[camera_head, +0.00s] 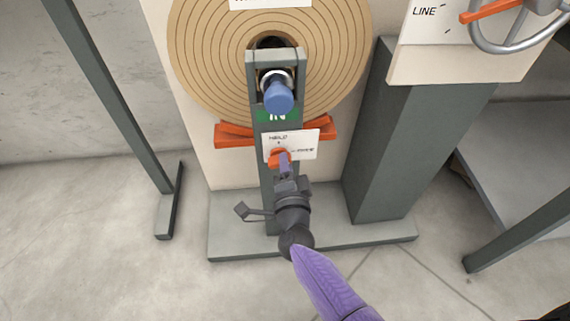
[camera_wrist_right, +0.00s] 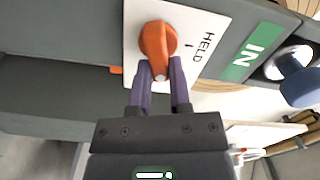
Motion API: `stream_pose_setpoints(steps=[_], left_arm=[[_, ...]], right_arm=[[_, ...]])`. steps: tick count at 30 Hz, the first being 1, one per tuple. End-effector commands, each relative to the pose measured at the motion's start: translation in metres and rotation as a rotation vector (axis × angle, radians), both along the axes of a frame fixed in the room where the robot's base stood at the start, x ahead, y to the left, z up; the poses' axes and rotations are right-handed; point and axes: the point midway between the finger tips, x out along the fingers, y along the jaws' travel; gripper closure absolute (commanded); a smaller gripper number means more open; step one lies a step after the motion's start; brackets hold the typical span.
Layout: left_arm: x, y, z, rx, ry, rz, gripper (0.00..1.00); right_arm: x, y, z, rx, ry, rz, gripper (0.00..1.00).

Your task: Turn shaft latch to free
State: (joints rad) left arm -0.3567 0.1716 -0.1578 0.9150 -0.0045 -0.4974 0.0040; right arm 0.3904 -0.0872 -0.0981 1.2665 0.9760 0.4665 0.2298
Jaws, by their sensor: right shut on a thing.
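The orange shaft latch knob (camera_head: 276,157) sits on a white plate (camera_head: 307,145) on the grey post. My left gripper is not in view.
Above the plate are a green IN label (camera_head: 268,115) and a blue-ended shaft (camera_head: 278,96) in front of a tan spiral disc (camera_head: 200,60). An orange bar (camera_head: 234,134) lies behind the post. A LINE panel with a handwheel (camera_head: 515,48) stands upper right. Floor at left is clear.

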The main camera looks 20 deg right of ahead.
Motion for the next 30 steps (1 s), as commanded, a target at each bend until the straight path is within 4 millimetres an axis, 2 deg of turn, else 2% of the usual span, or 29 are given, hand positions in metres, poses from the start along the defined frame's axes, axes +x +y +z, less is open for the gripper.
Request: stream_pose_setpoints(steps=[13,30], left_arm=[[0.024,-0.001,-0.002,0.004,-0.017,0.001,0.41],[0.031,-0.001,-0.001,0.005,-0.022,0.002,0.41]], right_arm=[[-0.001,0.000,-0.006,0.266,-0.072,0.001,1.00],[-0.001,0.000,-0.006,0.336,-0.092,0.002,1.00]])
